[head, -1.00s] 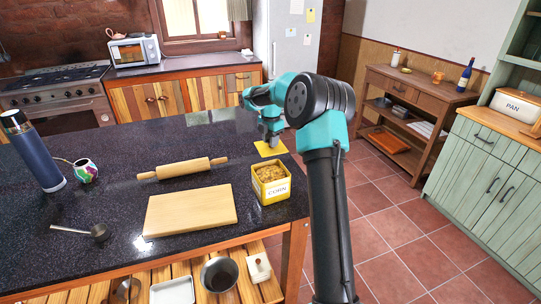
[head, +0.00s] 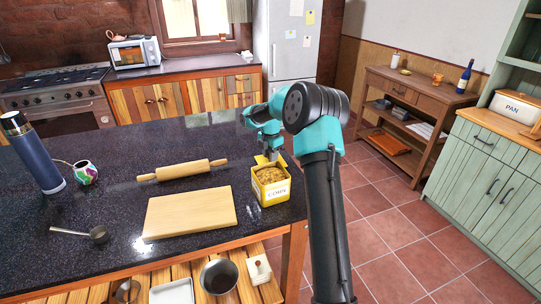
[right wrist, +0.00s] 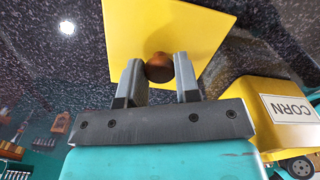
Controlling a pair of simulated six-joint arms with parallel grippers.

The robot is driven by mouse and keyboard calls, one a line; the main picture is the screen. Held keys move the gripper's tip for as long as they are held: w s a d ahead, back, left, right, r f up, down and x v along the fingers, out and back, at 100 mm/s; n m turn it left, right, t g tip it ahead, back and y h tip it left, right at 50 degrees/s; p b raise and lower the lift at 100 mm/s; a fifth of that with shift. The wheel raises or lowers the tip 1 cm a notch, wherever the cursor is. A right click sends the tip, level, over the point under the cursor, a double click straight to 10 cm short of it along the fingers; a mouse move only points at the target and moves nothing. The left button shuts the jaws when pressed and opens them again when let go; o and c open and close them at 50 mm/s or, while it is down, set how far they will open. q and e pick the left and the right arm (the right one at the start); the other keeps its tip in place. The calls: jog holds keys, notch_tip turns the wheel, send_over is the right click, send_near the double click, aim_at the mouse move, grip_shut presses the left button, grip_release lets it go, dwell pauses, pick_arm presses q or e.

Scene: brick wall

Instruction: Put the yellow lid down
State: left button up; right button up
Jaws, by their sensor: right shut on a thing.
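The yellow lid (right wrist: 165,35) is a square plate with a round brown knob (right wrist: 159,68), seen in the right wrist view. My right gripper (right wrist: 160,80) is shut on the knob. In the head view, my right gripper (head: 272,154) is just behind the yellow CORN tin (head: 271,194), and only a small part of the lid (head: 262,160) shows. I cannot tell whether the lid touches the counter. The tin is open and full of yellow-brown contents; it also shows in the right wrist view (right wrist: 255,105). My left gripper is not in view.
A wooden board (head: 190,212) lies left of the tin, with a rolling pin (head: 183,170) behind it. A blue flask (head: 33,155), a painted cup (head: 86,172) and a metal scoop (head: 85,234) are further left. The dark counter (head: 130,150) is clear behind the rolling pin.

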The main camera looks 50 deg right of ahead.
jog(key=shift+f, duration=0.1)
jog(key=o, duration=0.9)
notch_tip(320, 180, up, 12)
jog(key=shift+r, duration=0.15)
dwell(0.7)
